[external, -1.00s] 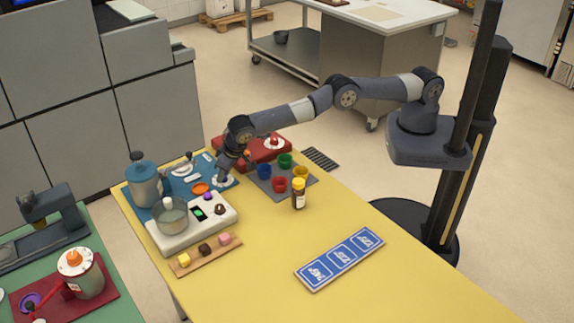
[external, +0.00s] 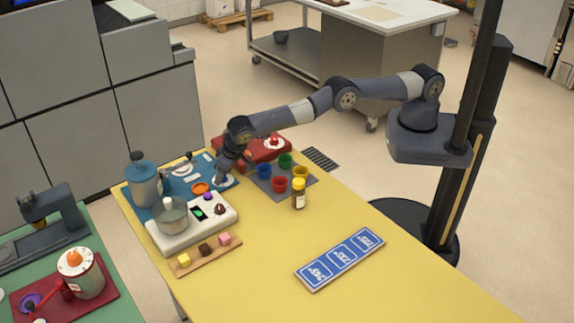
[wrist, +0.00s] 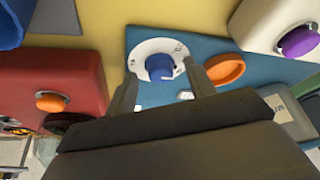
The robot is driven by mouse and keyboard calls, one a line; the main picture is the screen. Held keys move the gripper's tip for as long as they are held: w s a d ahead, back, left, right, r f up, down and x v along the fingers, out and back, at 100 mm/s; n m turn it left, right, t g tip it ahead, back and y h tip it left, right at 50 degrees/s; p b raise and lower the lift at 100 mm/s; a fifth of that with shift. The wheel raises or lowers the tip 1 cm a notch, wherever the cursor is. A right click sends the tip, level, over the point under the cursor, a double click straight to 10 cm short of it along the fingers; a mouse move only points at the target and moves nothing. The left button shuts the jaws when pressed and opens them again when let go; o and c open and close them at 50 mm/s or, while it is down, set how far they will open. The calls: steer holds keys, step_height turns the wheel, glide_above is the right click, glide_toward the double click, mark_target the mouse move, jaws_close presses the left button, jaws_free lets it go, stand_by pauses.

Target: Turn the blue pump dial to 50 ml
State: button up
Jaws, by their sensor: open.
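The blue dial (wrist: 160,66) sits in the middle of a white scale ring (wrist: 147,48) on the blue base plate (wrist: 190,47). The marks on the ring are too small to read. My gripper (wrist: 160,73) is open and empty, with one finger on each side of the dial in the wrist view. I cannot tell whether the fingers touch it. In the external view my gripper (external: 221,174) is low over the near right part of the blue base and partly hides the dial. The grey pump canister (external: 145,186) with a blue top stands at the left end of that base.
An orange disc (wrist: 224,69) lies on the blue base close to my right finger. Coloured cups stand on a grey mat (external: 300,184).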

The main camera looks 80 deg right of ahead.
steer(key=shift+r, duration=0.15)
steer(key=b+v, duration=0.2)
steer(key=v, duration=0.8)
steer(key=shift+s+r, duration=0.2)
steer(key=w+d+n+g+y+b, duration=0.15)
steer(key=d+n+y, duration=0.35)
steer(key=n, duration=0.8)
steer(key=shift+p+x, duration=0.65)
steer(key=shift+x, duration=4.75)
steer(key=shift+w+d, duration=0.1)
steer(key=shift+d, duration=0.1)
steer(key=shift+c, duration=0.2)
steer(key=c, duration=0.9)
